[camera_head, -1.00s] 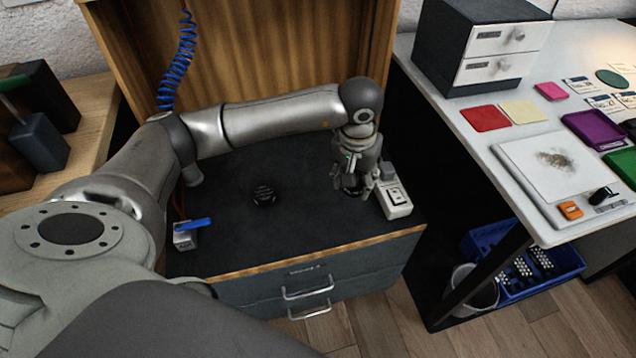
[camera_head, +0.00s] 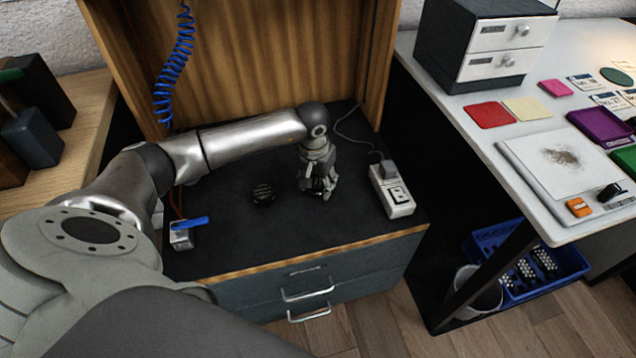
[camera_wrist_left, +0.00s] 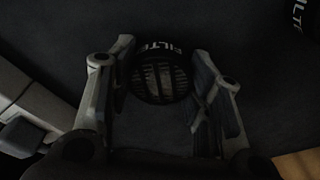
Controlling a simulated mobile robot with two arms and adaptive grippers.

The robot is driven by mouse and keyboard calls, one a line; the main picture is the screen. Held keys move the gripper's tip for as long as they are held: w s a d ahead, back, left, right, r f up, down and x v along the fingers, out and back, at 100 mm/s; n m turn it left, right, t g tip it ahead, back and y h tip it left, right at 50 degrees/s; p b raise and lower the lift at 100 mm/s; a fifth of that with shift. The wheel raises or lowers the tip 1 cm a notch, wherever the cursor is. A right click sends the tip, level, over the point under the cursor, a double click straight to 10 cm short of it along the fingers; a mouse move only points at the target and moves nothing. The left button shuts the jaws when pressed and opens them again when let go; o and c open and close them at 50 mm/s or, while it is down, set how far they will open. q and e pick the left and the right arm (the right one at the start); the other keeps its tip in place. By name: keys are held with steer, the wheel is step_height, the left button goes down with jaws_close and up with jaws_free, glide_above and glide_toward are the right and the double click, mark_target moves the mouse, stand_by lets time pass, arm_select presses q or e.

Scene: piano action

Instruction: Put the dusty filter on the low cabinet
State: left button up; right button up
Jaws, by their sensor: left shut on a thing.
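My left gripper (camera_head: 318,190) is shut on a round black filter (camera_wrist_left: 158,80), low over the dark top of the low drawer cabinet (camera_head: 330,228). In the left wrist view the filter sits between the two fingers, its slatted face and white lettering showing. I cannot tell whether it touches the top. A second black round filter (camera_head: 263,194) stands on the cabinet to the left of the gripper; its edge with white lettering shows in the left wrist view (camera_wrist_left: 300,14). Which filter is dusty is hard to tell. My right gripper is not in view.
A white power strip (camera_head: 393,192) with a grey plug lies right of the gripper. A blue-handled valve (camera_head: 184,232) stands at the cabinet's front left, and a blue coiled hose (camera_head: 176,65) hangs behind. The front middle of the top is clear.

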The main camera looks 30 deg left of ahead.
mark_target(316, 186)
arm_select(q)
steer(key=shift+f, duration=0.2)
steer(key=o, duration=1)
steer(key=shift+r, duration=0.1)
steer(key=shift+c, duration=0.2)
steer(key=shift+r, duration=0.15)
step_height(316, 186, up, 12)
steer(key=s+p, duration=0.1)
steer(key=p, duration=0.1)
steer(key=shift+s, duration=0.2)
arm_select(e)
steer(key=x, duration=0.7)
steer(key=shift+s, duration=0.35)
arm_select(q)
steer(key=shift+d, duration=0.2)
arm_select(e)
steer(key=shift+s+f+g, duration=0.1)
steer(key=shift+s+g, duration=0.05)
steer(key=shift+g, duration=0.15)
